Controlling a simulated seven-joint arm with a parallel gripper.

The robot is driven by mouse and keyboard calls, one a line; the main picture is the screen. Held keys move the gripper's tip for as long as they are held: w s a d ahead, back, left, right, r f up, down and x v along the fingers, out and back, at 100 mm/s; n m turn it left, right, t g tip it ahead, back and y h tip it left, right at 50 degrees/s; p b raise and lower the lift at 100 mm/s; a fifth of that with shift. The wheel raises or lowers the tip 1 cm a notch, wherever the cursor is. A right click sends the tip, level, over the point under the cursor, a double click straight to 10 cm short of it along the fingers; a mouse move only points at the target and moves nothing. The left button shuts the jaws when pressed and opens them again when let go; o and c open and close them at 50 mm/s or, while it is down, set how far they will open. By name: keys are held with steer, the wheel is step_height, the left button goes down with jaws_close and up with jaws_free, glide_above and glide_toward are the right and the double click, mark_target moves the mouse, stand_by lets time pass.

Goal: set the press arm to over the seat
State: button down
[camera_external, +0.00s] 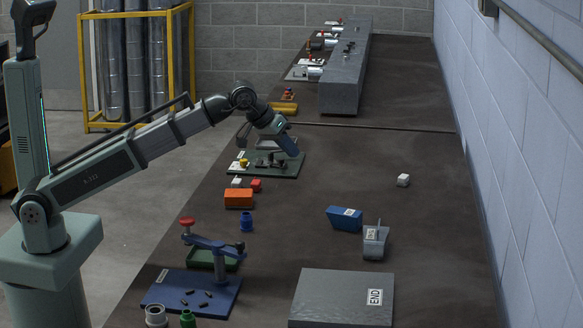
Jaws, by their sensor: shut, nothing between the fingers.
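A blue press arm (212,245) with a red knob (187,222) at its left end sits on a post above a blue base plate (170,293) at the front left of the bench. The arm runs from the knob at upper left to the post at right. Several small dark pieces lie on the plate. I cannot make out which part is the seat, or whether the arm is over it. My gripper (290,151) is far behind the press, apart from it, over or near a dark green board (287,172) with small fittings. It is shut and holds nothing.
The bench middle is mostly clear.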

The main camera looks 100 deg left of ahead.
steer(key=s+d+f+m+g, duration=0.1)
steer(key=s+d+m, duration=0.15)
steer(key=d, duration=0.95)
steer(key=s+d+f+m, duration=0.1)
steer(key=d+m, duration=0.2)
steer(key=d, duration=0.8)
steer(key=s+d+m, duration=0.1)
steer(key=s+d, duration=0.2)
steer(key=d, duration=0.3)
steer(key=s+d+m+y, duration=0.1)
steer(key=s+d+m, duration=0.1)
steer(key=d, duration=0.4)
steer(key=s+d+f+m, duration=0.1)
steer(key=s+d+m, duration=0.1)
steer(key=s+d, duration=0.3)
steer(key=shift+d, duration=0.95)
steer(key=shift+f, duration=0.1)
steer(key=w+a+f, duration=0.5)
steer(key=a+f, duration=0.3)
